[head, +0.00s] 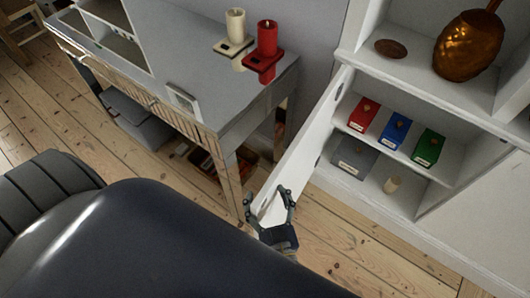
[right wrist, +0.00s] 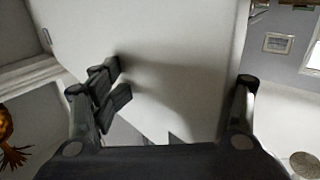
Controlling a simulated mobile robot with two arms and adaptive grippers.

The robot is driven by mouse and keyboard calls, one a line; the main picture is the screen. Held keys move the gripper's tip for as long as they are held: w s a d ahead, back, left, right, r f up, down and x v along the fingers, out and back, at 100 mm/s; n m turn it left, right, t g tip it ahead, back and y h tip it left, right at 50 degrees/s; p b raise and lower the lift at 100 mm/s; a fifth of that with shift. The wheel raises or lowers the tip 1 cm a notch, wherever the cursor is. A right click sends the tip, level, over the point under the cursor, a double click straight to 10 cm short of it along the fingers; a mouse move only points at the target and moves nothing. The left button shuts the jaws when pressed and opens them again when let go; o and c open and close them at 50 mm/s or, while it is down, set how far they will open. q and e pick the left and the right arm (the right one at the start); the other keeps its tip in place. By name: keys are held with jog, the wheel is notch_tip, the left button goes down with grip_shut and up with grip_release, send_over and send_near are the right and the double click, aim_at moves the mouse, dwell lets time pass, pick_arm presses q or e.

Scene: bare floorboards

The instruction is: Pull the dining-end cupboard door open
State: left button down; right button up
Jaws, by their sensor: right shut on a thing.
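The white cupboard door (head: 304,146) stands swung out from the white cupboard (head: 436,193) at a wide angle, its free end toward me. My right gripper (head: 271,194) is at that free end, its fingers around the door's end. In the right wrist view the pale door panel (right wrist: 175,60) fills the space between the fingers of my right gripper (right wrist: 178,88). The gripper is shut on the door; the exact contact of the fingertips is hard to see. My left gripper is not in view.
A grey desk (head: 190,62) with candles stands left, close to the door. Floorboards (head: 345,235) before the cupboard are clear.

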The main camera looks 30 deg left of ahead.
jog(key=shift+s+a+r, duration=0.1)
jog(key=shift+a+r, duration=0.25)
jog(key=shift+r, duration=0.15)
jog(key=o, duration=0.9)
jog(key=shift+c, duration=1.4)
jog(key=shift+s+d+f, duration=0.15)
jog(key=shift+s+d, duration=0.05)
jog(key=shift+s, duration=0.05)
jog(key=v, duration=1)
jog(key=shift+s+d+f, duration=0.15)
jog(key=shift+s+d, duration=0.1)
jog(key=c, duration=0.4)
jog(key=shift+s+d, duration=0.2)
jog(key=shift+d, duration=0.2)
jog(key=shift+f, duration=0.15)
